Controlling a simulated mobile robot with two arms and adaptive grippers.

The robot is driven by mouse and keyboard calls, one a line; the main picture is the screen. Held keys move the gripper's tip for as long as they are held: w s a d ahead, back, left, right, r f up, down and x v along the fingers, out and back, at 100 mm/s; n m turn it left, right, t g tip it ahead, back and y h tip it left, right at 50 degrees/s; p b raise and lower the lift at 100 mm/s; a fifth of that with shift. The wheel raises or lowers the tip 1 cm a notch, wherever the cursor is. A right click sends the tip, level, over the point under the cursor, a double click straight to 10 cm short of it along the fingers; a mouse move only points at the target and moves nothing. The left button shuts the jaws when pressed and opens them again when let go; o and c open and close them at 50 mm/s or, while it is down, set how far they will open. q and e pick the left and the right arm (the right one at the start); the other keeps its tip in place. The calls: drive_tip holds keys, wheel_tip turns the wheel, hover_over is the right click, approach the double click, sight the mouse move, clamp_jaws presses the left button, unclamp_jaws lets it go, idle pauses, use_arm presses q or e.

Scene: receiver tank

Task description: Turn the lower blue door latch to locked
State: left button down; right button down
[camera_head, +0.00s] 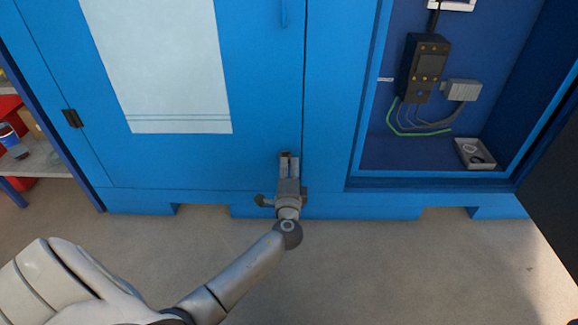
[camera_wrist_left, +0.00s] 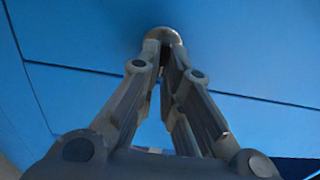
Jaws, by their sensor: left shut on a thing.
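The blue cabinet door (camera_head: 262,95) is closed in the head view, with its right-hand seam running down to my left gripper (camera_head: 289,160). The gripper is at the door's lower right corner. In the left wrist view, my left gripper (camera_wrist_left: 166,48) has its fingertips brought together on a small rounded grey piece at the blue face, which I take as the lower latch (camera_wrist_left: 160,34). The fingers hide most of the latch, so its angle cannot be read. My right gripper is not in view.
A blue bar (camera_head: 283,12) stands higher on the door, beside a pale panel (camera_head: 165,65). To the right is an open bay with a black device (camera_head: 424,65), cables and a small tray (camera_head: 474,154). Shelves (camera_head: 40,160) stand at left. Grey floor (camera_head: 400,275) is clear in front.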

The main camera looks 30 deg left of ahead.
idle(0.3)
use_arm(q)
drive_tip(key=c, duration=1.6)
unclamp_jaws()
drive_tip(key=shift+d, duration=0.1)
drive_tip(key=v, duration=1.2)
